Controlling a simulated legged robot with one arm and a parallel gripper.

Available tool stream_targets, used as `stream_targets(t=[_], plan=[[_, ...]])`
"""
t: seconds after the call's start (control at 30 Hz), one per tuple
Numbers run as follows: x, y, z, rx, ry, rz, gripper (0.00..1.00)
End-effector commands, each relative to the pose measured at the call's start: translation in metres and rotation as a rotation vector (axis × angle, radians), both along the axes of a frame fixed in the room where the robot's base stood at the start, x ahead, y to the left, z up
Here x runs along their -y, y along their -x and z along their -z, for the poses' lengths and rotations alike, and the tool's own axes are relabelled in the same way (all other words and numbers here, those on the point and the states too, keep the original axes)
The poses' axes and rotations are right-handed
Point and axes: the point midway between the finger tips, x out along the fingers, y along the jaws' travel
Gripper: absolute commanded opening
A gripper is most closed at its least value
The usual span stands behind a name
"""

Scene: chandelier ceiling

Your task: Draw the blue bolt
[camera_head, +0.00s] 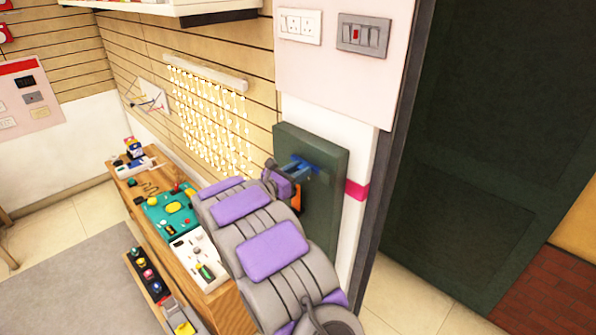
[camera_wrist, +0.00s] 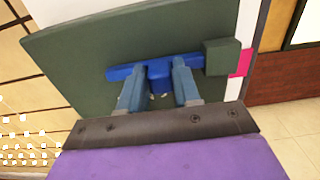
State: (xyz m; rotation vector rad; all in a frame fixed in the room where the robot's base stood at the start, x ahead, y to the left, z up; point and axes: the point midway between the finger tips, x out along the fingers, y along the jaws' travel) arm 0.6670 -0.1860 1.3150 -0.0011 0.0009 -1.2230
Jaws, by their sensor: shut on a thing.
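The blue bolt (camera_wrist: 120,73) lies across the face of a dark green panel (camera_wrist: 75,65) in the wrist view. Its right end meets a dark green block (camera_wrist: 221,57) at the panel's right edge; I cannot tell whether it goes inside. My gripper (camera_wrist: 159,78) is shut on the bolt's middle knob, one blue-grey finger on each side. In the head view the bolt (camera_head: 312,168) shows small on the green panel (camera_head: 325,200), and my gripper (camera_head: 293,171) reaches it from the left. My arm hides part of the panel's lower left.
A pink strip (camera_head: 356,190) is beside the panel. A wooden bench (camera_head: 130,196) with a teal board (camera_head: 170,208) and a white board (camera_head: 199,258) stands left of my arm. Switch plates (camera_head: 364,35) are above. A dark green door (camera_head: 480,140) is at right.

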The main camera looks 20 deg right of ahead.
Motion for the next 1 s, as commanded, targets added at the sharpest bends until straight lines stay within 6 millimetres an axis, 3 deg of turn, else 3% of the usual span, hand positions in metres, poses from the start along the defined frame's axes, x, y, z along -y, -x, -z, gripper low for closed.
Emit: stream_targets(t=[0.6,1.0], plan=[[-0.017,-0.047,-0.004,0.004,0.002,-0.001,0.0],[-0.02,-0.055,-0.001,0.002,0.002,-0.008,0.0]])
